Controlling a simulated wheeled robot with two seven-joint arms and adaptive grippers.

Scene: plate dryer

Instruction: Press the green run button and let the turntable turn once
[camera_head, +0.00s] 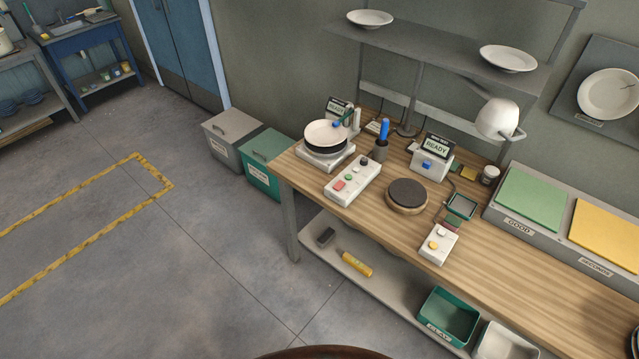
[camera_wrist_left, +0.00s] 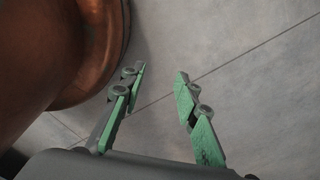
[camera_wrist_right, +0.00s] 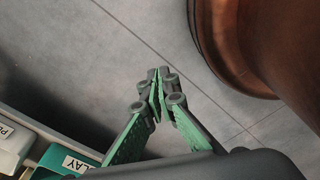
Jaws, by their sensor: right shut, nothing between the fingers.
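A white control box (camera_head: 357,191) stands near the front left of the wooden workbench. It carries a green button (camera_head: 349,177), a red button (camera_head: 339,186) and more controls towards its back. A round dark disc (camera_head: 407,194) on a wooden base lies to its right, bare on top. A white plate (camera_head: 325,134) sits on a dark round support on a pale device behind the box. My left gripper (camera_wrist_left: 160,75) is open and empty over the floor. My right gripper (camera_wrist_right: 157,76) is shut and empty over the floor. Neither gripper shows in the head view.
A display box (camera_head: 434,158) reads READY. A lamp (camera_head: 497,118), a blue-handled tool in a dark cup (camera_head: 381,150), and green (camera_head: 532,199) and yellow pads occupy the bench. Bins (camera_head: 448,316) sit below.

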